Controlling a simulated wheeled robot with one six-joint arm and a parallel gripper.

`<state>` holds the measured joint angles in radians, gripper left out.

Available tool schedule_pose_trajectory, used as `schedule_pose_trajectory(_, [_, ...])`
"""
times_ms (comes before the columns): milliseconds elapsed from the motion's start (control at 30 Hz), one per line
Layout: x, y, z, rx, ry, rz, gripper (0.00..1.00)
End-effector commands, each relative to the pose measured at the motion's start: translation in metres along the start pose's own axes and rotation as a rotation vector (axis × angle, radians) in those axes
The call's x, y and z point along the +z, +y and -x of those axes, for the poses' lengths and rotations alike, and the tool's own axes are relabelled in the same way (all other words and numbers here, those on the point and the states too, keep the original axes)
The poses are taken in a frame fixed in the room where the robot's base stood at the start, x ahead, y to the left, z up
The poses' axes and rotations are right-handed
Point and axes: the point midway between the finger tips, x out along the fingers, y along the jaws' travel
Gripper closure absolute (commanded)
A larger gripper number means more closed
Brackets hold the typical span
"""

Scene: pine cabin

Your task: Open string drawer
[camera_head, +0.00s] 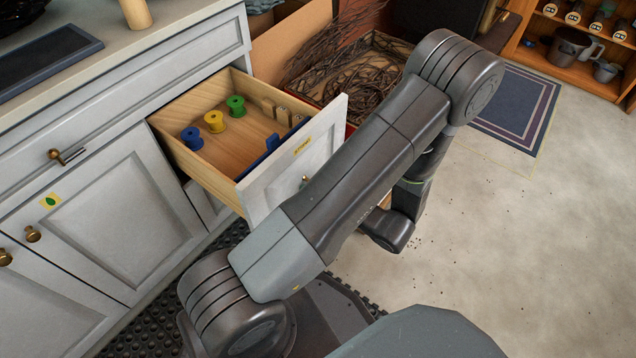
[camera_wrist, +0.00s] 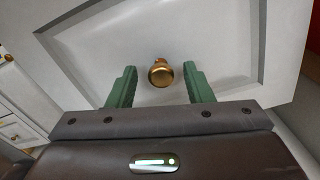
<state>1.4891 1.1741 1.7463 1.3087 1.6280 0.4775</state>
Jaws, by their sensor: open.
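The string drawer (camera_head: 262,160) is pulled well out of the white cabinet in the head view. It has a pale wood inside and a white front with a yellow label. A blue spool (camera_head: 192,138), a yellow spool (camera_head: 214,121) and a green spool (camera_head: 236,106) stand in it. In the wrist view its brass knob (camera_wrist: 160,73) sits between the two green fingers of my gripper (camera_wrist: 160,86). The fingers are open, with a gap on each side of the knob. In the head view my arm hides the gripper and part of the drawer front.
A brass-handled drawer (camera_head: 120,115) and lower doors (camera_head: 110,208) are shut at left. A box of twigs (camera_head: 352,70) stands behind the open drawer. A blue rug (camera_head: 508,105) and a wooden shelf (camera_head: 570,62) are at the back right.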

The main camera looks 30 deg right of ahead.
Motion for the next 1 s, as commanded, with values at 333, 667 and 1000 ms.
schedule_pose_trajectory(333, [0.003, 0.0, 0.038, -0.006, -0.003, 0.001, 0.54])
schedule_pose_trajectory(667, [0.003, 0.001, 0.109, -0.003, -0.001, 0.001, 0.54])
schedule_pose_trajectory(1000, [0.001, 0.001, 0.138, 0.001, 0.0, -0.001, 0.54])
